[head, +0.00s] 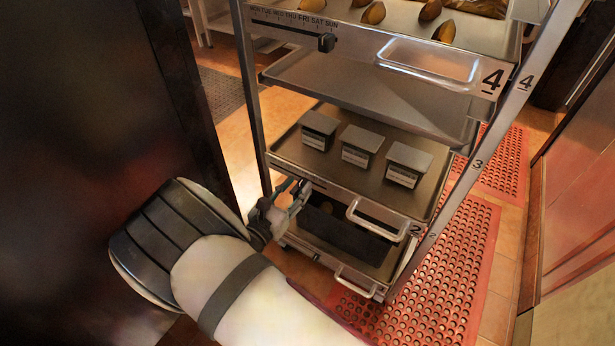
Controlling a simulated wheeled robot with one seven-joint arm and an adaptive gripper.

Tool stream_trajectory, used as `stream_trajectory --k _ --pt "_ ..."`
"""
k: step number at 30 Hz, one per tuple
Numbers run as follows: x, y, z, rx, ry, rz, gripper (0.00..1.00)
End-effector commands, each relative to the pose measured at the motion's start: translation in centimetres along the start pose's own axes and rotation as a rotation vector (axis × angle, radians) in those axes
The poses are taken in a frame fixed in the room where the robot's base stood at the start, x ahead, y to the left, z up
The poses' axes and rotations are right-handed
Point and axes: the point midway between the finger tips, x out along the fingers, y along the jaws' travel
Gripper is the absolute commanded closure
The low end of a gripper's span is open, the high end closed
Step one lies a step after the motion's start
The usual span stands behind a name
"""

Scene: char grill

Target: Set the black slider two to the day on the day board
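My gripper (292,196) is at the front left edge of the rack's level marked 2 (415,226). Its fingers are small and overlap the shelf edge, and I cannot tell whether they are open or shut or touch anything. The black slider two is not distinguishable; that part of the edge is behind my gripper. On the level marked 4, a day strip (285,17) reads MON to SUN, with FRI, SAT and SUN largest. A black slider (327,42) sits under its right end, near SUN. I cannot make out a separate day board.
The level 2 tray (290,150) holds three lidded containers (362,146). Handles (376,220) stick out below it at the right. Potato-like pieces (374,13) lie on the top tray. A dark panel (90,100) stands close at left. Red perforated mats (430,280) cover the floor at right.

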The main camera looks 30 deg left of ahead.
Motion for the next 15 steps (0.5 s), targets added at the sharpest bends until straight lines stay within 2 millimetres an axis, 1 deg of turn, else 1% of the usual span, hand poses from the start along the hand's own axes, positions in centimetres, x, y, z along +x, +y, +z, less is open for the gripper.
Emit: stream_trajectory --k 10,11,12,14,15 --pt "0.03 0.10 -0.03 0.000 0.001 0.004 0.63" --pt "0.03 0.09 -0.03 0.000 0.000 0.004 0.68" --pt "0.03 0.09 -0.03 0.000 0.000 0.004 0.77" --pt "0.03 0.09 -0.02 0.000 0.000 0.004 0.91" --pt "0.03 0.08 -0.02 0.000 0.000 0.004 1.00"
